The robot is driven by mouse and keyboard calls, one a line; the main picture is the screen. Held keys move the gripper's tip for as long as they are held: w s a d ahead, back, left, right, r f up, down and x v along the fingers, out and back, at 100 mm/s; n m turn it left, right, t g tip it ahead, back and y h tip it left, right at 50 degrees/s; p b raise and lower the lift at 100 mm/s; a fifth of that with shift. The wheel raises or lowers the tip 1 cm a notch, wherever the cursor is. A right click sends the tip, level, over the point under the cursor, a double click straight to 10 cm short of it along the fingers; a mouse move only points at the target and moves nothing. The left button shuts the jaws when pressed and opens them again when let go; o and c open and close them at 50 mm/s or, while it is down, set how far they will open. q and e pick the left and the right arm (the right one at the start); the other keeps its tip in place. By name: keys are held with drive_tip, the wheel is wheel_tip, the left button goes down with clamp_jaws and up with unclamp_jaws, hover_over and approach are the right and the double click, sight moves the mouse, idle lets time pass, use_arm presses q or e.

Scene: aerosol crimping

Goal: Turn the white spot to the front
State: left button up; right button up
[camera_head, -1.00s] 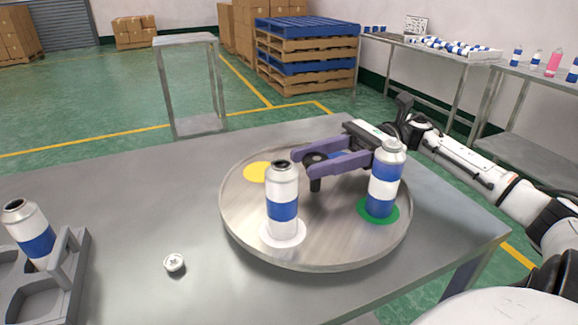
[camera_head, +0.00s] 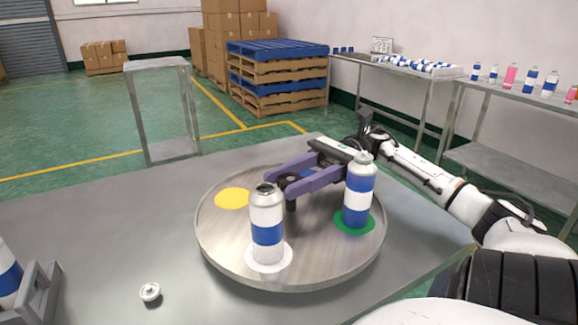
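A round metal turntable (camera_head: 325,268) stands on the table. Its white spot (camera_head: 284,262) is at the near side, slightly left of the middle, under an upright blue-and-white can (camera_head: 267,215). A green spot (camera_head: 368,224) at the right holds another blue-and-white can (camera_head: 359,185) with a white top. A bare yellow spot (camera_head: 232,198) is at the back left. My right gripper (camera_head: 282,180) reaches in from the right, its purple fingers either side of the black central handle (camera_head: 291,202). Whether they grip it is unclear. My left gripper is out of view.
A small white cap (camera_head: 149,292) lies on the table left of the turntable. A grey rack (camera_head: 38,292) with a can (camera_head: 8,275) is cut off at the left edge. The table (camera_head: 110,235) between is clear.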

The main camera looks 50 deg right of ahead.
drive_tip(key=o, duration=0.4)
drive_tip(key=shift+d, duration=0.1)
drive_tip(key=b, duration=0.2)
hover_over(331, 189)
drive_tip(key=a, duration=0.1)
drive_tip(key=shift+w, duration=0.3)
drive_tip(key=shift+s+d, duration=0.25)
drive_tip(key=shift+d, duration=0.3)
